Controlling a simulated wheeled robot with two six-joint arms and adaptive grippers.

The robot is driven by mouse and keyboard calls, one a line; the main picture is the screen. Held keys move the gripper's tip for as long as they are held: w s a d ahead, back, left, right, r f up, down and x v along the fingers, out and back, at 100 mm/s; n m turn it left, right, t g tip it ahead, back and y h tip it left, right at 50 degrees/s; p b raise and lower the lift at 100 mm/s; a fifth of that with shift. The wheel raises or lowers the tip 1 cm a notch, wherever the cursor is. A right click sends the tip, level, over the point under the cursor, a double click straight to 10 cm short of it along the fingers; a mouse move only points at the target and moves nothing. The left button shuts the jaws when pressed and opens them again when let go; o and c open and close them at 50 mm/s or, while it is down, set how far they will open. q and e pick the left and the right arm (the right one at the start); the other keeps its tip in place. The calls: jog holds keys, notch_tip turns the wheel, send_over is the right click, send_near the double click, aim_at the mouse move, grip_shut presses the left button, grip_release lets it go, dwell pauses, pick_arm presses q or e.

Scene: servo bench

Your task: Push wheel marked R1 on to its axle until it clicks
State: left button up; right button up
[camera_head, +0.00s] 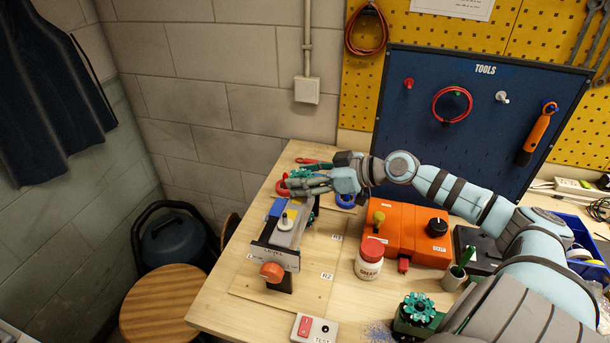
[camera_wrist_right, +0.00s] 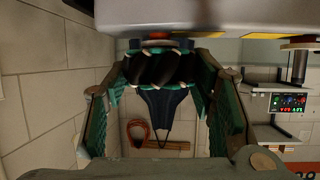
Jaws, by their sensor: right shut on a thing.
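My right gripper (camera_head: 303,184) is at the far end of the grey assembly (camera_head: 287,237) on the bench. In the right wrist view the gripper (camera_wrist_right: 165,110) is shut on a black wheel (camera_wrist_right: 160,68) with teal parts, between its two fingers. The wheel is right against or just under the edge of the grey body (camera_wrist_right: 215,14); I cannot tell whether they touch. Teal toothed parts (camera_head: 301,171) show beside the gripper in the head view. My left gripper is not in view.
An orange box (camera_head: 408,232), a grease jar (camera_head: 369,262) and a blue ring (camera_head: 345,201) stand right of the assembly. A teal gear (camera_head: 418,307) is at the front right. A test switch box (camera_head: 314,328) lies at the front edge. Bare wood near label R2 (camera_head: 327,275) is clear.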

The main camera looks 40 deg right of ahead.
jog(key=shift+f+b, duration=0.3)
jog(key=shift+f, duration=0.05)
dwell(0.6)
jog(key=o, duration=1.4)
jog(key=shift+c, duration=0.5)
notch_tip(320, 180, up, 5)
jog(key=p, duration=0.5)
jog(key=shift+r, duration=0.15)
